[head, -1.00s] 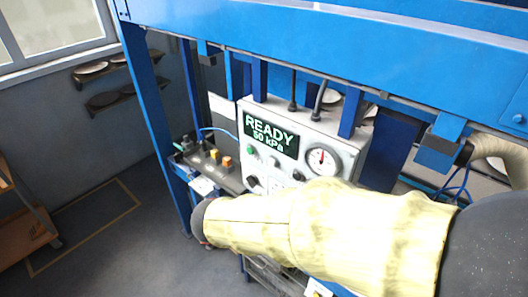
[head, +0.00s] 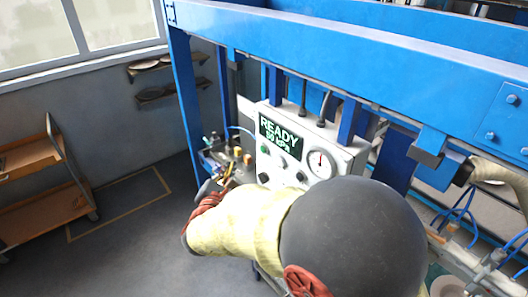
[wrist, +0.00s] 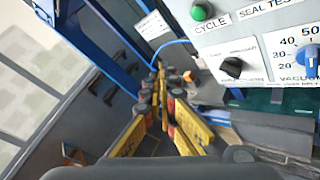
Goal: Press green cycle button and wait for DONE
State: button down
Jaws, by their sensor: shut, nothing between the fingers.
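The control panel (head: 290,172) is a light grey box whose screen (head: 280,137) reads READY and 50 kPa in green. The green button (wrist: 201,11) is at the top of the wrist view, above the CYCLE label. It also shows small in the head view (head: 264,149), left on the panel below the screen. My gripper (wrist: 160,78) is shut and empty, its yellow and black fingers together. It is left of the panel face and apart from the green button. In the head view my gripper (head: 229,171) is small and partly lost against the bench clutter.
A black knob (wrist: 232,67) and a blue knob (wrist: 310,61) sit below the button. A round gauge (head: 320,164) is right of the screen. A blue frame post (head: 186,105) stands left of the panel. An orange shelf cart (head: 40,190) is at far left, with open floor between.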

aim_at(264, 149)
dwell(0.3)
jog(key=w+d+b, duration=0.1)
jog(key=w+d, duration=0.4)
jog(key=d, duration=0.2)
jog(key=shift+d, duration=0.2)
dwell(0.3)
